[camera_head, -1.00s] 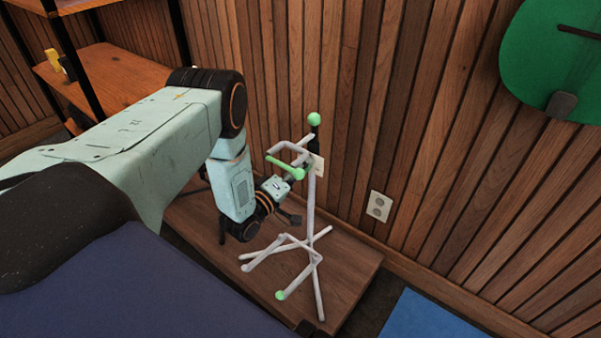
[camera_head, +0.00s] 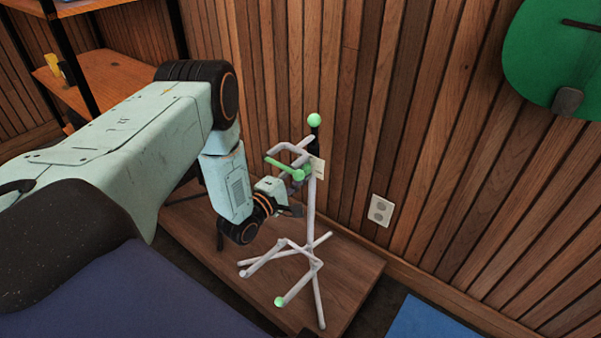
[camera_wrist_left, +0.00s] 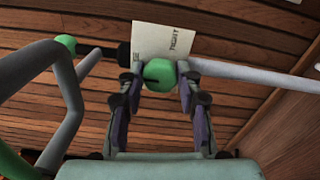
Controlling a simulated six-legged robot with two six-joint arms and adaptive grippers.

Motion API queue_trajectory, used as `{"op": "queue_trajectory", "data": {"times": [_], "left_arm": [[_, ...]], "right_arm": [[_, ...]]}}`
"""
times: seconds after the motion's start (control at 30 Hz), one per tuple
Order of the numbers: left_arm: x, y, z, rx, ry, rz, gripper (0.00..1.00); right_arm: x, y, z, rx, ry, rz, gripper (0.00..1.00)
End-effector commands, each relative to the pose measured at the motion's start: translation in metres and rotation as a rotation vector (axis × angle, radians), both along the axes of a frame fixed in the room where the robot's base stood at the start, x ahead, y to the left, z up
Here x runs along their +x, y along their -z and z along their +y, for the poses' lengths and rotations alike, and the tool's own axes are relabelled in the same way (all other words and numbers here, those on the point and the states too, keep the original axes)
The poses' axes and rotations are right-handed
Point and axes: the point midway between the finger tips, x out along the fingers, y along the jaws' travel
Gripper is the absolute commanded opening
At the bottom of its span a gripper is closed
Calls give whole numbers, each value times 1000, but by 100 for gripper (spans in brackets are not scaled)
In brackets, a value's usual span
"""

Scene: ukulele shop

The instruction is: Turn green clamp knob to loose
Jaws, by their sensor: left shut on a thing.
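The green clamp knob (camera_wrist_left: 159,75) sits between my left gripper's fingers in the left wrist view, with a dark pointer mark toward the left. It also shows in the head view (camera_head: 298,175), on the upper part of a pale stand (camera_head: 311,215). My left gripper (camera_wrist_left: 160,88) is shut on the knob, with a finger on each side. It also shows in the head view (camera_head: 291,194), partly hidden by its own wrist. A white card (camera_wrist_left: 163,43) behind the knob reads "TIGHT" at right and "SE" at left; the rest is hidden. My right gripper is not in view.
The stand's legs rest on a low wooden platform (camera_head: 345,270) near a slatted wall. An outlet (camera_head: 380,210) is on the wall. A shelf (camera_head: 105,75) stands at the back left, and a green instrument (camera_head: 550,60) hangs at upper right.

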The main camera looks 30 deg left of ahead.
Motion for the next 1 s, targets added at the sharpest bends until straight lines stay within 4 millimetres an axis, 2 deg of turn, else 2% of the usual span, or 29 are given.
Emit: {"op": "queue_trajectory", "data": {"times": [0.4,0.43,0.67,1.0], "left_arm": [[-1,2,0,-9,-1,5,3],[-1,2,0,-9,-1,5,36],[-1,1,0,-7,-1,3,56],[-2,0,1,-7,-1,2,57]], "right_arm": [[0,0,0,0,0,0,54],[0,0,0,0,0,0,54],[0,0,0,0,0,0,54],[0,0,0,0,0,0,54]]}}
